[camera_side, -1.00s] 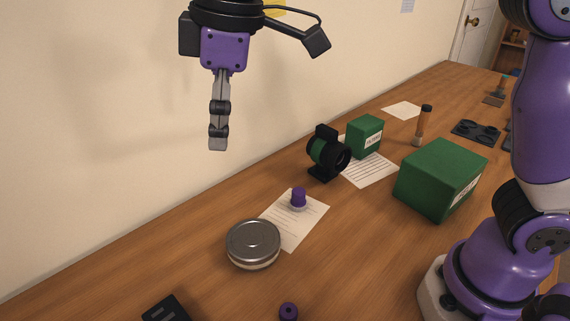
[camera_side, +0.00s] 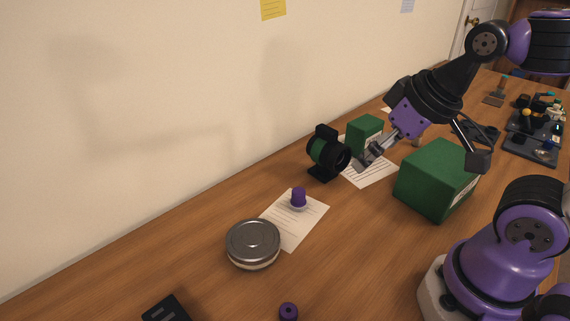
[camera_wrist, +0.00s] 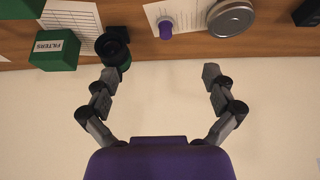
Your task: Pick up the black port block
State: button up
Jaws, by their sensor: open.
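A black block with pale slot marks (camera_side: 166,308), which fits the port block, lies on the table at the bottom left of the side view, cut off by the picture edge. In the wrist view, a dark block (camera_wrist: 308,13) at the top right corner looks like the same one. My gripper (camera_side: 366,158) appears well away from it, up and to the right in the side view, tilted down to the left. In the wrist view its two fingers (camera_wrist: 160,74) are spread wide with nothing between them.
A black holder with a green ring (camera_side: 323,152) stands near my fingertips in the picture. Green boxes (camera_side: 436,180) stand to the right. A round metal tin (camera_side: 253,241), a purple-topped piece (camera_side: 298,198) on paper and a purple ring (camera_side: 288,311) lie nearer. The wall (camera_side: 150,120) bounds the table.

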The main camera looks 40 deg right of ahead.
jog(key=g, duration=0.6)
send_over(156, 312)
jog(key=s, duration=0.3)
notch_tip(156, 312, down, 6)
jog(key=f, duration=0.5)
jog(key=shift+s+f, duration=0.1)
jog(key=shift+s, duration=0.2)
jog(key=f, duration=0.5)
jog(key=shift+s+d+f, duration=0.15)
jog(key=shift+d+f, duration=0.2)
jog(key=shift+f, duration=0.05)
jog(key=c, duration=1.3)
